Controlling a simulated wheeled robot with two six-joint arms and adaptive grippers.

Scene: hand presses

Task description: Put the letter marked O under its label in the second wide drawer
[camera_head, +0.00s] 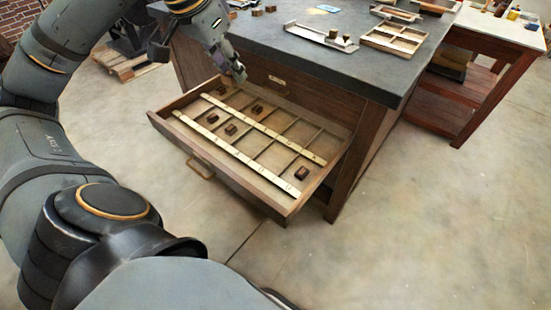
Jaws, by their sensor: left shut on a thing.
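The wide drawer (283,207) stands pulled out of the cabinet. Its compartments are split by thin dividers, with two pale label strips (243,163) running across; the lettering is too small to read. Several small dark letter blocks lie in it, one alone (301,173) near the right end and others toward the left (231,129). My left gripper (239,75) is above the drawer's back edge, close to the cabinet front, pointing down. It is shut on a small letter block, mostly hidden by the fingers; its mark cannot be read. My right gripper is out of view.
The grey worktop (290,62) overhangs the drawer's back. On it are a shallow tray (318,36) with small blocks, a divided tray (394,39) and loose blocks. A closed drawer's handle (278,80) shows above the open drawer. Floor at the right is clear.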

